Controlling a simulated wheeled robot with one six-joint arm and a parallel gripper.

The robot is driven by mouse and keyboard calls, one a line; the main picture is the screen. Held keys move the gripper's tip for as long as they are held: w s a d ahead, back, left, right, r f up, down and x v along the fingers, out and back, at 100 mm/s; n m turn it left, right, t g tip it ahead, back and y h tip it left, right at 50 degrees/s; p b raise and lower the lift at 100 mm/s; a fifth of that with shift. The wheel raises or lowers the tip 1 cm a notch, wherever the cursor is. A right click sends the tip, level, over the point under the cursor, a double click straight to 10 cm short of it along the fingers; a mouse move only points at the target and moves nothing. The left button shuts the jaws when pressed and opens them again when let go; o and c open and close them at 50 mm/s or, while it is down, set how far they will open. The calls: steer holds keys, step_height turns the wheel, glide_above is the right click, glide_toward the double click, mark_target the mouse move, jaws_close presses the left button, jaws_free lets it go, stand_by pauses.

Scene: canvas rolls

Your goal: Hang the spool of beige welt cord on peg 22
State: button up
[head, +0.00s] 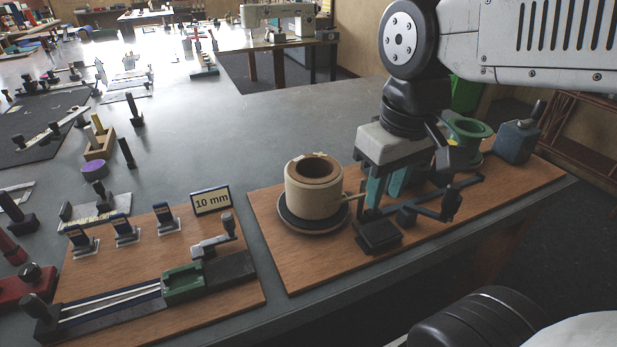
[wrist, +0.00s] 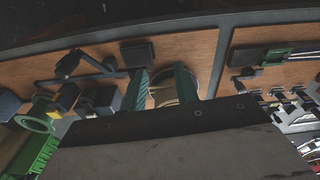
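A thick beige roll (head: 313,193) with a brown-rimmed centre hole stands on a dark round base on the right wooden board; it looks like the spool of cord. A loose end sticks out at its right side. In the wrist view part of the beige roll (wrist: 163,97) shows between and behind my fingers, mostly hidden. My gripper (head: 385,200) points down just right of the roll, apart from it in the head view. Its teal fingers (wrist: 160,70) are spread with nothing seen held between them. I see no peg marked 22 in either view.
A dark block and linkage (head: 378,236) stand close below my fingers. A green flanged spool (head: 466,131) and a blue-grey block (head: 517,142) are farther right. A "10 mm" sign (head: 212,201) and a green-clamped slide (head: 183,285) sit on the left board.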

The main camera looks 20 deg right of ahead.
steer(key=w+r+n, duration=0.1)
steer(key=w+n, duration=0.3)
steer(key=w, duration=0.8)
steer(key=n+g, duration=0.1)
steer(key=n, duration=0.2)
glide_above(322, 171)
steer(key=shift+w+d+f, duration=0.15)
steer(key=shift+w+f, duration=0.1)
steer(key=shift+f, duration=0.3)
steer(key=shift+w+d+f, duration=0.15)
steer(key=shift+w+f, duration=0.05)
steer(key=shift+f, duration=0.3)
step_height(322, 171, down, 5)
steer(key=shift+w, duration=0.15)
steer(key=shift+f, duration=3.55)
jaws_close()
